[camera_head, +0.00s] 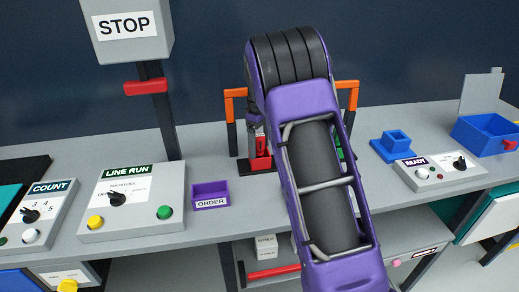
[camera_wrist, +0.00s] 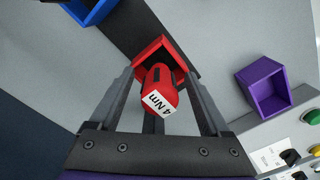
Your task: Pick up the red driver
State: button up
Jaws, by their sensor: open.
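The red driver (camera_wrist: 160,86), its white end label reading "4 Nm", stands in a red square holder (camera_wrist: 142,54) in the wrist view. My gripper (camera_wrist: 160,80) is open, with one finger on each side of the driver and a visible gap at both sides. In the head view the driver (camera_head: 262,146) shows small beside my arm, above its red holder (camera_head: 261,164). My gripper is mostly hidden behind my arm there.
An orange-topped frame (camera_head: 236,93) stands around the holder. A purple ORDER bin (camera_head: 210,195) is left of it. The LINE RUN panel (camera_head: 132,202) is further left; a blue holder (camera_head: 393,147) and READY panel (camera_head: 440,171) are to the right.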

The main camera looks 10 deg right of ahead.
grip_shut()
jog(key=shift+r, duration=0.15)
